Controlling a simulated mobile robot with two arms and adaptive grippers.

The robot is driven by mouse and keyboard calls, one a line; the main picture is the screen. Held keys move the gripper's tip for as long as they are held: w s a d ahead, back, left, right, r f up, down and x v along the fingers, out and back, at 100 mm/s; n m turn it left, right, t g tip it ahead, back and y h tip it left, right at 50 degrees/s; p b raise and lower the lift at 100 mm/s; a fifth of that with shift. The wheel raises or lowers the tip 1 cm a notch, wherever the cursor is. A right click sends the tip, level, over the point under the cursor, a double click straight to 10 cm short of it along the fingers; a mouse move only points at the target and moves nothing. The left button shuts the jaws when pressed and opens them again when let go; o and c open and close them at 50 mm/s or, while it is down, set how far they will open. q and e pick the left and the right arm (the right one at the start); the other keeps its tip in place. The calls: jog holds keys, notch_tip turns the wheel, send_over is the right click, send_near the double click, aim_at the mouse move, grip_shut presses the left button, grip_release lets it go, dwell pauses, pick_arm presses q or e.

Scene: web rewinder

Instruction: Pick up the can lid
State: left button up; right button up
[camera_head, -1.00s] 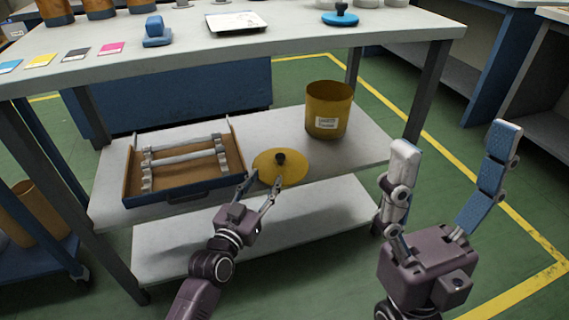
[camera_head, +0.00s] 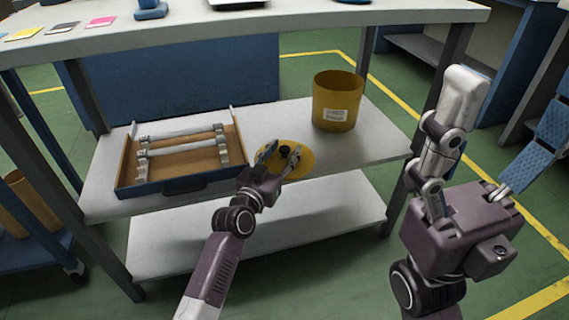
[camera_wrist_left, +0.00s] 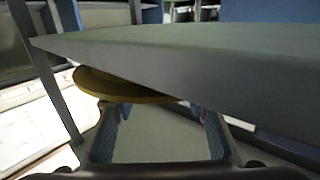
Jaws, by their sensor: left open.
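The can lid (camera_head: 307,160) is a flat yellow disc with a dark knob (camera_head: 284,150) at its centre. It lies on the middle shelf near the front edge. My left gripper (camera_head: 283,151) is open over the lid, with one finger on each side of the knob in the head view. I cannot tell whether the fingers touch it. In the left wrist view part of the yellow lid (camera_wrist_left: 120,88) shows beyond the open fingers, partly covered by a grey slab; the knob is not visible there.
A yellow can (camera_head: 337,102) with a label stands on the shelf behind the lid, to the right. A shallow blue-edged tray (camera_head: 180,187) with grey rollers lies to the left. The bench top (camera_head: 300,22) overhangs the shelf. A lower shelf (camera_head: 330,210) is clear.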

pick_arm(q)
jog(key=shift+w, duration=0.15)
grip_shut()
jog(key=shift+r, duration=0.1)
dwell(0.3)
